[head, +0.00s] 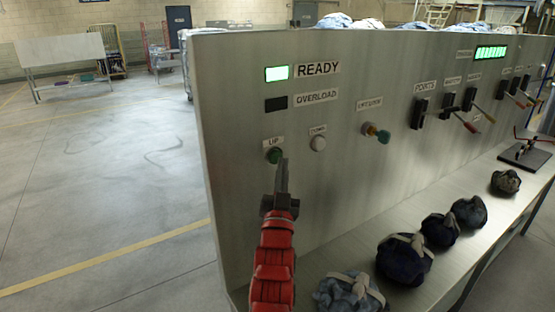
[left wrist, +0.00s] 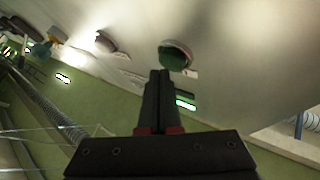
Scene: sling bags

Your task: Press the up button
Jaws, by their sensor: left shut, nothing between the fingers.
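The green up button (head: 274,155) sits on the metal control panel (head: 235,110), under a label reading UP. It also shows in the left wrist view (left wrist: 175,56), just beyond my fingertips. My left gripper (head: 282,168) is shut and empty, its tips just below and right of the button in the head view. In the left wrist view the shut fingers (left wrist: 158,76) point toward the button, slightly to its left. I cannot tell whether they touch it. My right gripper is not in view.
A lit READY light (head: 277,73) and a dark OVERLOAD light (head: 276,104) are above the buttons. A knob (head: 377,132) and several levers are further right. Several tied bags, one dark blue (head: 404,259), lie on the shelf below. The floor at left is open.

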